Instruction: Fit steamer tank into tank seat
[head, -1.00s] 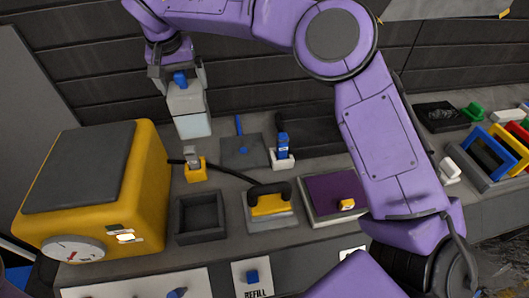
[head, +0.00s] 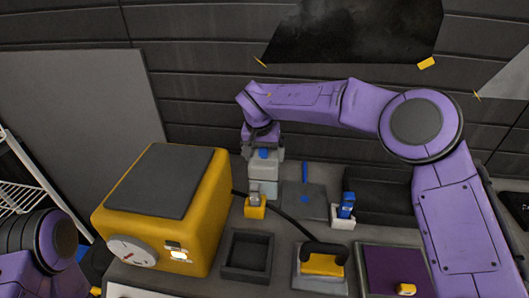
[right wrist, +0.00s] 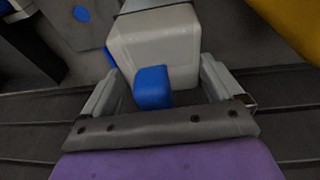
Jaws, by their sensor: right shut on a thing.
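My right gripper (head: 264,157) is shut on the steamer tank (head: 264,183), a pale grey-white block with a blue cap. In the head view it is behind the small yellow holder and right of the yellow steamer; contact below cannot be told. In the right wrist view the tank (right wrist: 155,40) is between the fingers of the right gripper (right wrist: 157,75), its blue cap toward the camera. A dark square open-topped frame (head: 230,262), possibly the tank seat, is on the bench nearer the camera, right of the steamer. My left gripper is out of view.
The big yellow steamer (head: 205,225) is on the left. A yellow holder (head: 255,210) with a grey tool stands before the tank. A yellow hand tool (head: 323,265), blue-topped bottle (head: 347,207) and purple pad (head: 388,270) are right. A dark cable crosses the bench.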

